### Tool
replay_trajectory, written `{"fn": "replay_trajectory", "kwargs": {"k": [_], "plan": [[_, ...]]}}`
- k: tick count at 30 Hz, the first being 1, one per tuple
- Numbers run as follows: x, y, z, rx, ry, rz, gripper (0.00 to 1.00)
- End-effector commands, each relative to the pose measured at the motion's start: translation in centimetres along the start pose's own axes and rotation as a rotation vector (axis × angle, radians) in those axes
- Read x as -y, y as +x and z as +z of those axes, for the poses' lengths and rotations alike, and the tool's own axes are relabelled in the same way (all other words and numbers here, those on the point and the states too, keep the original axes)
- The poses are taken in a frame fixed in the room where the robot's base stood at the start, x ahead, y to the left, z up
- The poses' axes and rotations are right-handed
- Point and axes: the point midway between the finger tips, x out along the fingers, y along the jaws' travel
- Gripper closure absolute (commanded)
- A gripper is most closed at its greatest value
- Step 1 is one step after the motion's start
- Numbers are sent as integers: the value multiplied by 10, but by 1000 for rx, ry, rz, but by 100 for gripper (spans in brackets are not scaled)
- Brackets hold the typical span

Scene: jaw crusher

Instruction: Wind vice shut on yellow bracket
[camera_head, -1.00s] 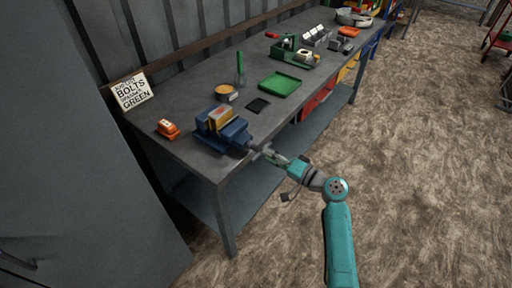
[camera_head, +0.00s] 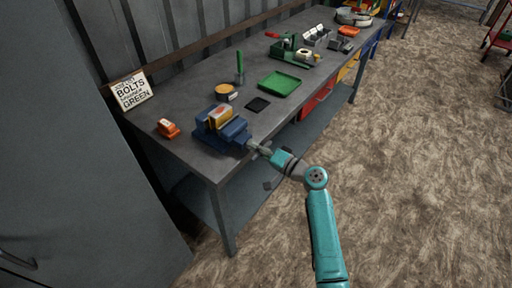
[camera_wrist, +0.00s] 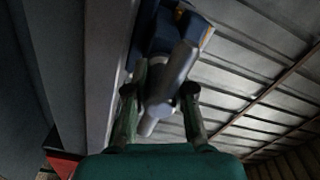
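The blue vice (camera_head: 236,133) sits at the near corner of the workbench. The yellow bracket (camera_head: 221,116) is between its jaws; whether both jaws touch it I cannot tell. My gripper (camera_head: 263,151) is at the vice's front, at the grey screw end and handle bar. In the wrist view, my gripper's two fingers (camera_wrist: 160,98) stand apart on either side of the grey handle bar (camera_wrist: 178,68), which slants between them. Whether the fingers press on it is not clear. The vice's blue body (camera_wrist: 158,32) shows beyond.
The workbench (camera_head: 190,95) holds an orange block (camera_head: 167,128), an orange-topped tin (camera_head: 225,92), a dark pad (camera_head: 258,104) and a green tray (camera_head: 279,84). A sign (camera_head: 133,91) leans at the back left. A grey cabinet (camera_head: 75,170) stands at left. Open floor lies right.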

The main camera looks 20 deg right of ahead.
Motion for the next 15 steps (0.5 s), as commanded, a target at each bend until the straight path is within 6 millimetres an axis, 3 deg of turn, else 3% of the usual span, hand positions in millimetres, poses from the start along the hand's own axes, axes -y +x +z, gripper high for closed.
{"fn": "replay_trajectory", "kwargs": {"k": [15], "plan": [[0, 0, 0, 0, 100, 1, 100]]}}
